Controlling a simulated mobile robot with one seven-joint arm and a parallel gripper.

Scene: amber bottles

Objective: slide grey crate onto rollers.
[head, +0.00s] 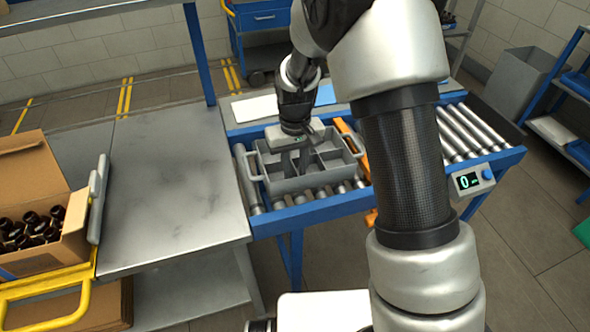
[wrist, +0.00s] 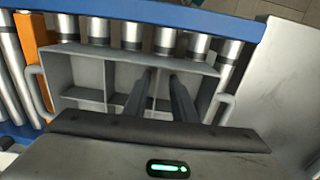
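The grey crate (head: 290,184) is an open divided tray with a handle at each end. It rests on the rollers (head: 325,191) of the blue-framed conveyor, between the steel table and an orange bar. Its visible compartments look empty. In the wrist view the crate (wrist: 75,62) lies across the rollers (wrist: 131,35). My gripper (head: 301,153) is above the crate, pointing down into it. In the wrist view my gripper's two dark fingers (wrist: 163,82) stand apart over the crate's middle, with a gap between the tips. Contact with the crate is unclear.
The steel table (head: 165,185) to the left is bare. A cardboard box (head: 30,165) of amber bottles (head: 32,229) stands at far left. The orange bar (head: 352,145) stands right of the crate. Beyond it are empty rollers (head: 468,130) and a display (head: 468,181) reading 0.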

